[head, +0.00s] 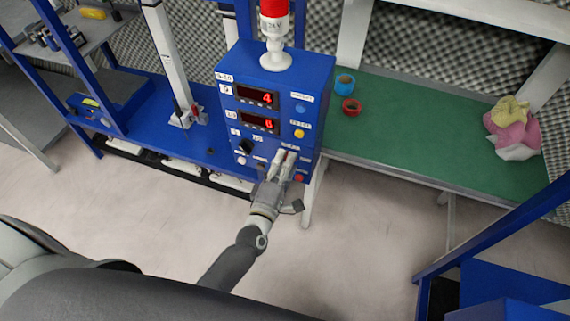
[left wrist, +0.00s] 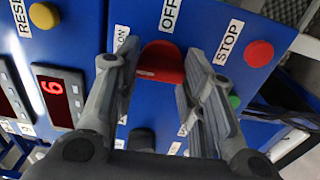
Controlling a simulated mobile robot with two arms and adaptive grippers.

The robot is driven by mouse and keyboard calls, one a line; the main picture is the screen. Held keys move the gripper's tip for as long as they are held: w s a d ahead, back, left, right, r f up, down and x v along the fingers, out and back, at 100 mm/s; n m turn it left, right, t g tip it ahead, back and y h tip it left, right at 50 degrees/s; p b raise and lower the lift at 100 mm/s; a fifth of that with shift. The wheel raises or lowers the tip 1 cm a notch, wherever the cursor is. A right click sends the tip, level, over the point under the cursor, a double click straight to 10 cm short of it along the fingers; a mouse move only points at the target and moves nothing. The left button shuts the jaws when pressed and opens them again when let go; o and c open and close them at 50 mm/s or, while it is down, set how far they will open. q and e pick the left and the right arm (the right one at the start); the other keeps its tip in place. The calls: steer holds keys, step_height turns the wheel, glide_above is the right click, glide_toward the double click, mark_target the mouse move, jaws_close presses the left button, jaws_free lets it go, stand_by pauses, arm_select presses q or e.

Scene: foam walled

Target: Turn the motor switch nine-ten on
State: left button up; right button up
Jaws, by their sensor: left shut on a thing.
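The blue control box (head: 282,85) stands upright near the middle of the head view, with a "9-10" label at its top left. In the left wrist view a red switch knob (left wrist: 162,61) sits on its front, with an "OFF" label above it and an "ON" label to its left. My left gripper (head: 285,158) reaches the lower front of the box. The fingers hide the knob in the head view. I cannot tell exactly which way it points. My right gripper is out of view.
A black switch (head: 245,146) sits left of my gripper, below two red displays. A green-topped table (head: 420,145) stands to the right.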

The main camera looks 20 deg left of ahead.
arm_select(q)
steer(key=o, duration=1)
steer(key=s, duration=1.2)
steer(key=shift+a, duration=0.2)
